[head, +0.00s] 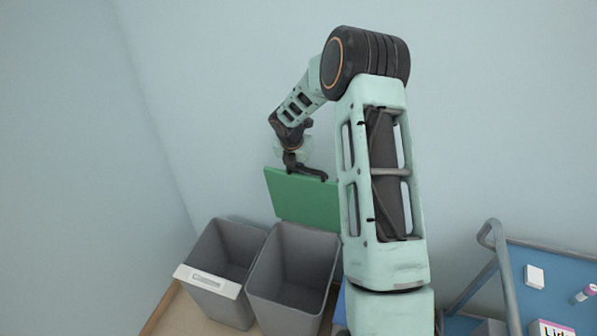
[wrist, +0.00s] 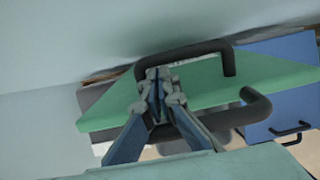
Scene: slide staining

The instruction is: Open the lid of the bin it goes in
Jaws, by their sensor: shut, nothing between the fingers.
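A green lid (head: 303,200) stands raised and tilted up at the back of the grey middle bin (head: 290,285), whose mouth is open. My gripper (head: 292,163) is at the lid's upper edge, by a dark handle (head: 310,174). In the wrist view the green lid (wrist: 205,82) runs across the picture, with dark handle bars (wrist: 190,50) around and beside my fingers. My gripper (wrist: 158,85) is shut with nothing held. Whether the fingers touch the handle is unclear.
An open grey bin (head: 228,250) with a white front panel (head: 207,281) stands at left. A blue lid (wrist: 285,80) with a dark handle lies right in the wrist view. A blue-topped cart (head: 555,265) stands at right. The wall is close behind the bins.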

